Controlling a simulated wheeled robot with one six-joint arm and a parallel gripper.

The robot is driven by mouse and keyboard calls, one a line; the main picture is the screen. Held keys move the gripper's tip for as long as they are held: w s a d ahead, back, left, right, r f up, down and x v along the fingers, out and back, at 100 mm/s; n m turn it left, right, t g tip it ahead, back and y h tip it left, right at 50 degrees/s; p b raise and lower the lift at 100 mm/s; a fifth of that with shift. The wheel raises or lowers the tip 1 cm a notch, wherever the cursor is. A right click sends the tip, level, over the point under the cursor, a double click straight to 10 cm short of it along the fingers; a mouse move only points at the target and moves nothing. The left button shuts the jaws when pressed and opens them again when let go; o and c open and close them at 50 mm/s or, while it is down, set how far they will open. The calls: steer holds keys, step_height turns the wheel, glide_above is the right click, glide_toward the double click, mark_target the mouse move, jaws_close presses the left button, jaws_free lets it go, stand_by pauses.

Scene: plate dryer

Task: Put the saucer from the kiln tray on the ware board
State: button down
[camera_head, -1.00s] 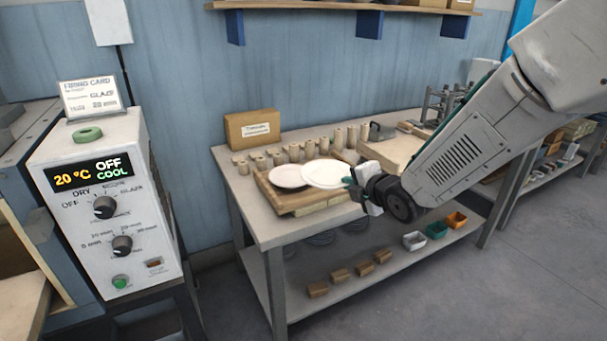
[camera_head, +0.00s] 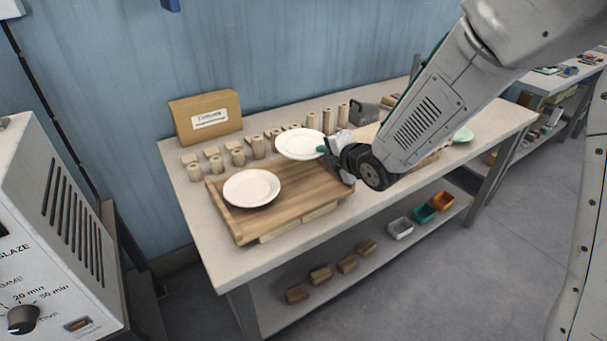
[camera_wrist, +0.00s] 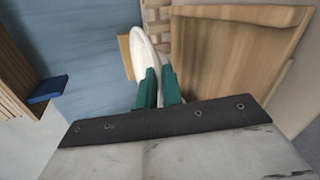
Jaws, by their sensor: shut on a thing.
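My gripper (camera_head: 323,150) is shut on the rim of a white saucer (camera_head: 297,144), which it holds out to the left, above the back part of the wooden ware board (camera_head: 285,200). In the wrist view the green fingers (camera_wrist: 160,82) pinch the saucer (camera_wrist: 147,50), seen nearly edge-on, with the bare board (camera_wrist: 235,60) to the right. A second white round dish (camera_head: 251,188) lies flat at the board's left end. The held saucer appears apart from it. I cannot make out the kiln tray.
Several beige cylinders (camera_head: 258,147) stand behind the board, near a cardboard box (camera_head: 206,117). A pale green dish (camera_head: 463,135) shows beyond my arm. The lower shelf holds small bins (camera_head: 422,214) and wooden blocks (camera_head: 320,275). A control box (camera_head: 50,240) stands at left.

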mark_target(323, 187)
steer(key=f, duration=0.3)
steer(key=shift+a+f, duration=0.2)
steer(key=shift+f, duration=0.1)
steer(key=shift+d+f, duration=0.1)
steer(key=shift+f, duration=1.85)
steer(key=shift+f, duration=0.1)
steer(key=c, duration=1.8)
jaws_free()
